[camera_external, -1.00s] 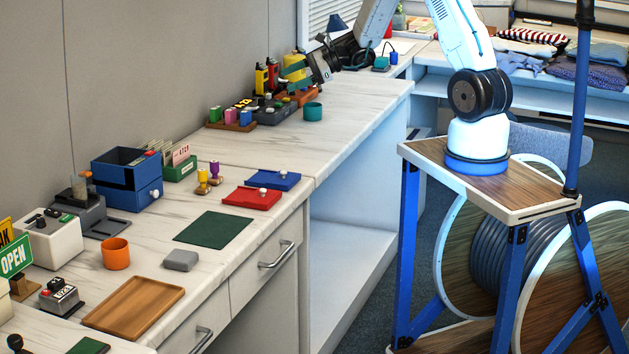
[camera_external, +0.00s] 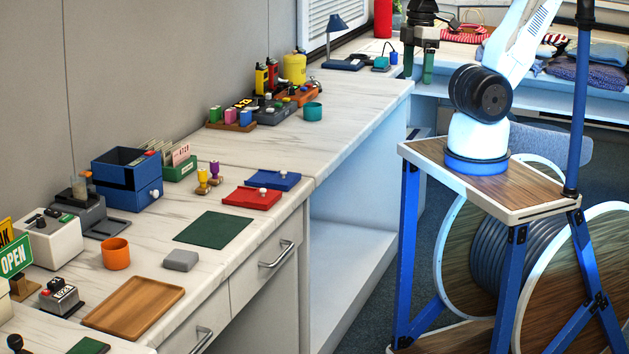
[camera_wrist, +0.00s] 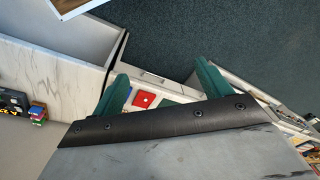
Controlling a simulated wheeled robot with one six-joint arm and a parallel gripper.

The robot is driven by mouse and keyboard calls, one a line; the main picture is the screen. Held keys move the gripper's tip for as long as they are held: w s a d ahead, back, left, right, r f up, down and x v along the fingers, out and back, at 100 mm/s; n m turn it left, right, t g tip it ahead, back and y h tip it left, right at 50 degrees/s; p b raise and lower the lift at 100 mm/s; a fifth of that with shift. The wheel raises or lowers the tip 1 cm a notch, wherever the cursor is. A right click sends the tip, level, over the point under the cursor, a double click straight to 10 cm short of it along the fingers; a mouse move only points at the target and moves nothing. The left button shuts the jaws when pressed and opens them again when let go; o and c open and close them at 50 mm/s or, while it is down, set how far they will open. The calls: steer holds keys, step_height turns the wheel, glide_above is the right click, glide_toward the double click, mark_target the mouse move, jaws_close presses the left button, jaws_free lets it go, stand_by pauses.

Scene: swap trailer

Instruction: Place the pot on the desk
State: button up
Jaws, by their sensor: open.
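Several vessels could be the pot, and I cannot tell which is meant. A yellow pot-like container (camera_external: 295,68) stands upright at the back of the far desk, against the wall. A teal cup (camera_external: 313,111) stands on the same desk (camera_external: 345,105), nearer its front. An orange cup (camera_external: 116,253) stands on the near desk at left. My gripper (camera_external: 418,72) points down near the desk's far right end, apart from all three. Its green fingers are spread and empty, also in the wrist view (camera_wrist: 161,70).
A blue lamp (camera_external: 336,38) and a red cylinder (camera_external: 383,18) stand toward the back. Stamps and small tools crowd the wall side. A wooden tray (camera_external: 134,308) and green mat (camera_external: 214,229) lie on the near desk. The far desk's front strip is clear.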

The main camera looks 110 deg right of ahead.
steer(key=shift+o, duration=0.4)
steer(key=shift+s+d+n+h, duration=0.2)
steer(key=shift+s+n+h, duration=0.1)
steer(key=shift+s+n, duration=0.2)
steer(key=shift+w+r, duration=0.1)
